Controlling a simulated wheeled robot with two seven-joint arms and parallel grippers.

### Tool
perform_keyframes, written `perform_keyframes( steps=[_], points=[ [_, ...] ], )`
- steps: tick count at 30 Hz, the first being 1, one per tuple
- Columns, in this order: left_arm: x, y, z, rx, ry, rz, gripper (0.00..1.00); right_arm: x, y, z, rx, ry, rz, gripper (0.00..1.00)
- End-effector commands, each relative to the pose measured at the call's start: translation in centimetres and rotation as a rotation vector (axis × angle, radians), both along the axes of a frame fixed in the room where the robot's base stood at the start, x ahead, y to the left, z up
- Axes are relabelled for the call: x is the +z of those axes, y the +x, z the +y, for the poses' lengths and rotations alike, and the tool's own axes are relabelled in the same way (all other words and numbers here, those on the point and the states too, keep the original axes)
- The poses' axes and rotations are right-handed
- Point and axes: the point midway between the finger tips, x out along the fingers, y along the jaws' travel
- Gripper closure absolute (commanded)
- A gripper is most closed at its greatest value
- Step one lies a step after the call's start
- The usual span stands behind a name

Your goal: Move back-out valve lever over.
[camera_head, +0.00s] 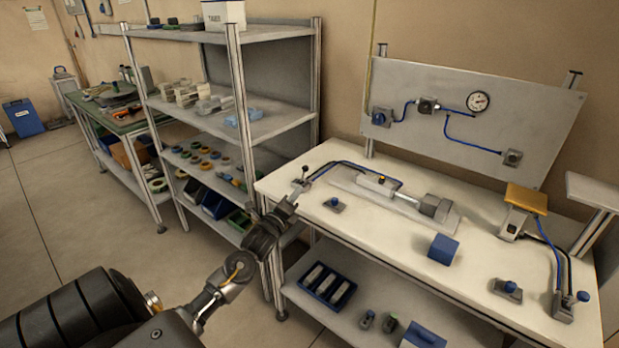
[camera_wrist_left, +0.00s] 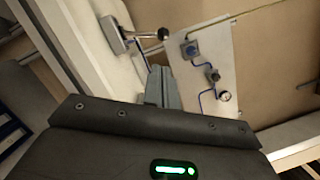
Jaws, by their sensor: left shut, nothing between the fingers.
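The valve lever (camera_head: 305,170), a short rod with a dark ball knob, stands on a small grey valve block (camera_head: 299,186) at the bench's left corner. In the left wrist view the valve block (camera_wrist_left: 113,35) is near the top, and the lever (camera_wrist_left: 146,36) sticks out to the right, ending in its dark knob (camera_wrist_left: 163,33). My left gripper (camera_head: 291,197) is shut and empty, just in front of the valve block. Its closed fingers (camera_wrist_left: 161,70) point toward the lever, with the knob beyond their tips. Whether they touch the lever, I cannot tell. My right gripper is not in view.
The white workbench (camera_head: 375,240) carries a grey cylinder (camera_head: 435,207) on a plate, a blue block (camera_head: 443,249) and a yellow-topped pedestal (camera_head: 525,198). A gauge panel (camera_head: 470,125) stands behind. A grey shelf rack (camera_head: 275,124) stands close to the left of the bench.

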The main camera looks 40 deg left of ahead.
Motion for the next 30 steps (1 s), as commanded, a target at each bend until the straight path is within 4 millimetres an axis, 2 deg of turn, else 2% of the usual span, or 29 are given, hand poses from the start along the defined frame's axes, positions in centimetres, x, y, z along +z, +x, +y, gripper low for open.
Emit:
perform_keyframes(
  steps=[15, 21, 30],
  points=[
    [1.2, 7.8, 1.8, 0.001, -0.002, -0.001, 1.00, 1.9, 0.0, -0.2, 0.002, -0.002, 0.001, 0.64],
    [1.3, 9.0, 2.0, 0.000, -0.003, -0.001, 1.00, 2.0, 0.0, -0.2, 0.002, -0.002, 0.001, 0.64],
    [1.2, 9.2, 2.0, -0.001, -0.002, 0.000, 1.00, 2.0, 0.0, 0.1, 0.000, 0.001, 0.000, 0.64]
  ],
)
